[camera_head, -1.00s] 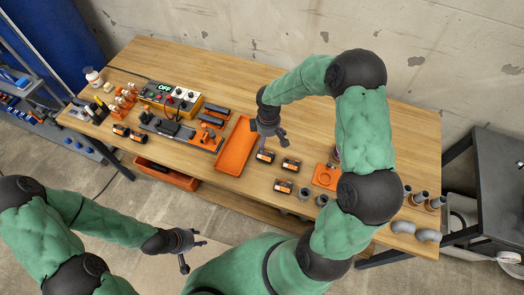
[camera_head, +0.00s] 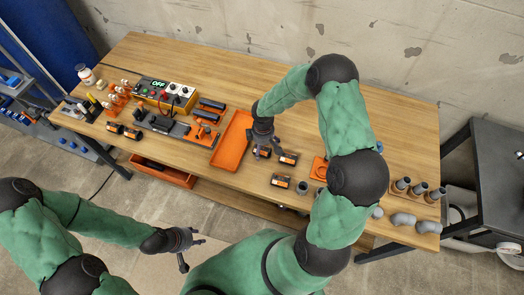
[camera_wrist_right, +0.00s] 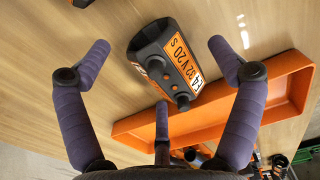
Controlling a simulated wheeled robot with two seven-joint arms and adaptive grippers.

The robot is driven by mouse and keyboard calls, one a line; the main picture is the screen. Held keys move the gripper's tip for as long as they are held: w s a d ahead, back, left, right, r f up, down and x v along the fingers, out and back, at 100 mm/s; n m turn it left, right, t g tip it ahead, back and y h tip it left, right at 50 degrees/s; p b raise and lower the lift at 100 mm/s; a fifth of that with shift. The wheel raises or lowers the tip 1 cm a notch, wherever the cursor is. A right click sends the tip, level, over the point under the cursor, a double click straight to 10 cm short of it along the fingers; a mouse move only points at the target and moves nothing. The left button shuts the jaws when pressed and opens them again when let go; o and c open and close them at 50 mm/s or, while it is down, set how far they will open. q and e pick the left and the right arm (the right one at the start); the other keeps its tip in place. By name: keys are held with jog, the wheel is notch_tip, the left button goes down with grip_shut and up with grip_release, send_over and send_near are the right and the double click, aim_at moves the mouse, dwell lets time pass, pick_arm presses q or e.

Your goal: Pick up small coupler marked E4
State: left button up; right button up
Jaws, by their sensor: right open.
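The small coupler marked E4 (camera_wrist_right: 165,58) is a black block with an orange label reading "E4 32 V20 S". In the right wrist view it lies on the wooden table between the spread fingers of my right gripper (camera_wrist_right: 159,50), with no clear contact. In the head view my right gripper (camera_head: 267,148) is over the coupler and partly hides it. The right gripper is open and empty. My left gripper (camera_head: 190,250) is open and empty, low in front of the table, away from the couplers.
Two similar black blocks with orange labels lie close by, one to the right (camera_head: 288,158) and one nearer the front edge (camera_head: 280,181). An orange tray (camera_head: 219,162) is just left of the right gripper. Grey pipe fittings (camera_head: 403,184) stand at the right. The back of the table is clear.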

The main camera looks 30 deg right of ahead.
jog(key=c, duration=1.4)
jog(key=shift+c, duration=0.2)
jog(key=shift+r, duration=0.15)
